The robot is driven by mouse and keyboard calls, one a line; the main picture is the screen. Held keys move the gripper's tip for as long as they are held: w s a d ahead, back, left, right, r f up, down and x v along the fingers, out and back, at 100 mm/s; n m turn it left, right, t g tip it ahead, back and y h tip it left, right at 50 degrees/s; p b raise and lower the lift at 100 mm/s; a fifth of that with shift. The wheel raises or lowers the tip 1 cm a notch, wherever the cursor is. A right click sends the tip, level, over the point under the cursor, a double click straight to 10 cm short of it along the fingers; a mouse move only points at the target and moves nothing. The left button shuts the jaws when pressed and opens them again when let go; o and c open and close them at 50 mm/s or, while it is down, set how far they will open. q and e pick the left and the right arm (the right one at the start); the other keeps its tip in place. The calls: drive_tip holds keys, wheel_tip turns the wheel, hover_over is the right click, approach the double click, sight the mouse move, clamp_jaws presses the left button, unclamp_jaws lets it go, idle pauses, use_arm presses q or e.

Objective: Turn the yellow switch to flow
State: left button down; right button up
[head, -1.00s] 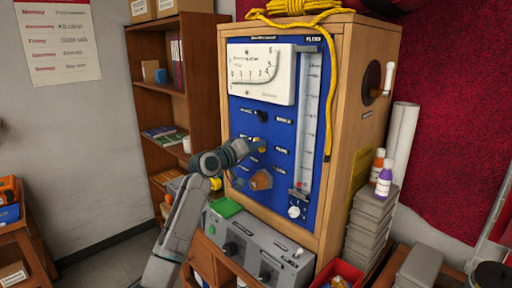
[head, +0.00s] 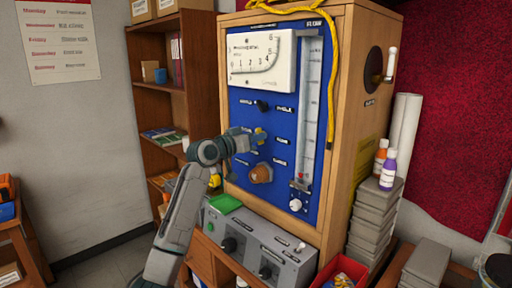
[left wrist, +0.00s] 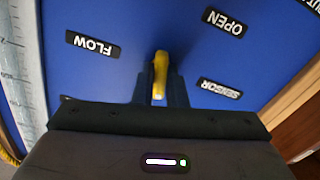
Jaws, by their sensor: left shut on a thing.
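The yellow switch (head: 261,134) is on the blue panel (head: 245,115) of the wooden testbench cabinet. My left gripper (head: 254,138) reaches it from the left and is shut on it. In the left wrist view the switch (left wrist: 160,72) shows as a narrow yellow handle between the two dark fingers (left wrist: 160,92). Its handle runs nearly straight up and down in that picture, between the FLOW label (left wrist: 93,44) on the left and the SENSOR label (left wrist: 220,89) on the right. The fingers hide its lower part. My right gripper is in neither view.
An orange-brown knob (head: 261,173) sits below the switch and a black knob (head: 262,106) above it. A white gauge (head: 262,60) and a tall clear tube (head: 309,110) are on the same panel. A grey control box (head: 255,245) stands in front below.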

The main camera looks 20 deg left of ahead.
use_arm(q)
drive_tip(key=m+b, duration=0.2)
drive_tip(key=m, duration=0.1)
drive_tip(key=shift+f, duration=0.15)
drive_tip(key=shift+m+b, duration=0.55)
drive_tip(key=shift+m, duration=0.35)
drive_tip(key=m+b, duration=0.2)
drive_tip(key=m, duration=0.1)
drive_tip(key=shift+m, duration=0.3)
drive_tip(key=m+b, duration=0.1)
drive_tip(key=m, duration=0.1)
drive_tip(key=shift+m, duration=0.3)
drive_tip(key=shift+m+b, duration=0.3)
drive_tip(key=shift+m, duration=0.3)
drive_tip(key=c, duration=1.5)
unclamp_jaws()
drive_tip(key=shift+o, duration=0.2)
